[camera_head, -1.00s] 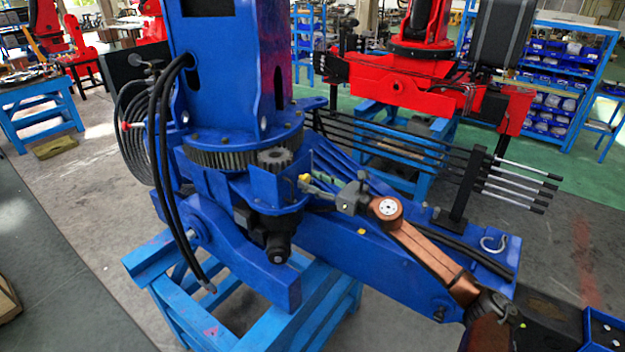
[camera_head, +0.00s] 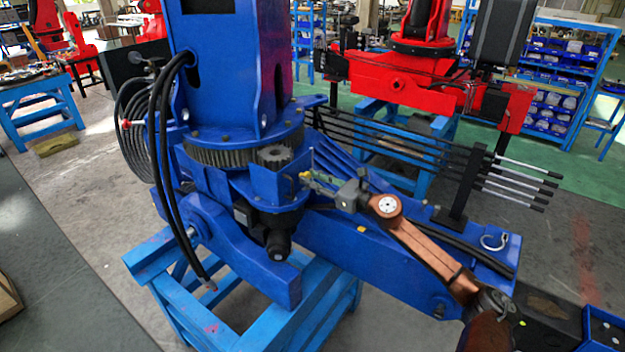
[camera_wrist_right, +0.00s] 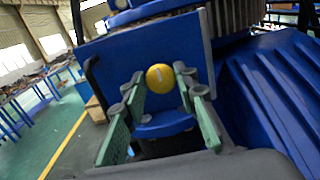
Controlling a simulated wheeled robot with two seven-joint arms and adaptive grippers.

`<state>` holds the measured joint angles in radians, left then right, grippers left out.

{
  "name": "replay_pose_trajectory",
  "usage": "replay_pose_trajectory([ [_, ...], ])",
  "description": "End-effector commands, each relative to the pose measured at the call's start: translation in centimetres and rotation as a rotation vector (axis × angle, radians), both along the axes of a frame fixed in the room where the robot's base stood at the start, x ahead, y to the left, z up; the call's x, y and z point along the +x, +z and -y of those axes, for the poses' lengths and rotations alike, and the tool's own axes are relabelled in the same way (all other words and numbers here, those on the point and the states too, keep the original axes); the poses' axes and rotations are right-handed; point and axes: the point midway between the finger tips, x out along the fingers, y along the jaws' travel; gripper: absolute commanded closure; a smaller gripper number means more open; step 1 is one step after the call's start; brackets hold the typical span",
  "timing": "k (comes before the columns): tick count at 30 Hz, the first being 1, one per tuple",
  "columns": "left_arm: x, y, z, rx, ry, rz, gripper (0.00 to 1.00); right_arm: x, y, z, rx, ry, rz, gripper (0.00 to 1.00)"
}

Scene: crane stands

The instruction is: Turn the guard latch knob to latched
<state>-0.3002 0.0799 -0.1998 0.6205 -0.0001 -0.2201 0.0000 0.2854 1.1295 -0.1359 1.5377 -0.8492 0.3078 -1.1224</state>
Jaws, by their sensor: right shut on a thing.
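The guard latch knob (camera_wrist_right: 160,78) is round and yellow with a short pale mark, in the middle of the right wrist view. It sits in front of a blue plate (camera_wrist_right: 150,50). In the head view only a small yellow bit of the knob (camera_head: 304,176) shows, beside the blue housing under the small gear (camera_head: 274,155). My right gripper (camera_head: 314,182) is shut on the knob, its green-padded fingers (camera_wrist_right: 160,90) on either side of it. I cannot read from the mark whether the knob is latched. My left gripper is not in view.
The blue crane column (camera_head: 225,70) and its large ring gear (camera_head: 225,155) stand left of my right gripper. Black hoses (camera_head: 160,150) hang at the left. My right arm reaches over the blue beam (camera_head: 370,255). A red crane (camera_head: 400,75) stands behind.

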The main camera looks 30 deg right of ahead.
Motion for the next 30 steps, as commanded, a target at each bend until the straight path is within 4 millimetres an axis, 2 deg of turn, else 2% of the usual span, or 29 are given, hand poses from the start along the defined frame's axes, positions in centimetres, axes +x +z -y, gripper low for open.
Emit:
replay_pose_trajectory([
  [11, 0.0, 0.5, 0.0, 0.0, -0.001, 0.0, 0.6, 0.0, 0.0, 0.0, 0.132, 0.0, -0.056, 0.97],
  [30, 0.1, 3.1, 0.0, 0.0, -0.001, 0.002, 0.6, 0.1, 0.1, 0.2, 0.679, 0.0, -0.281, 0.97],
])
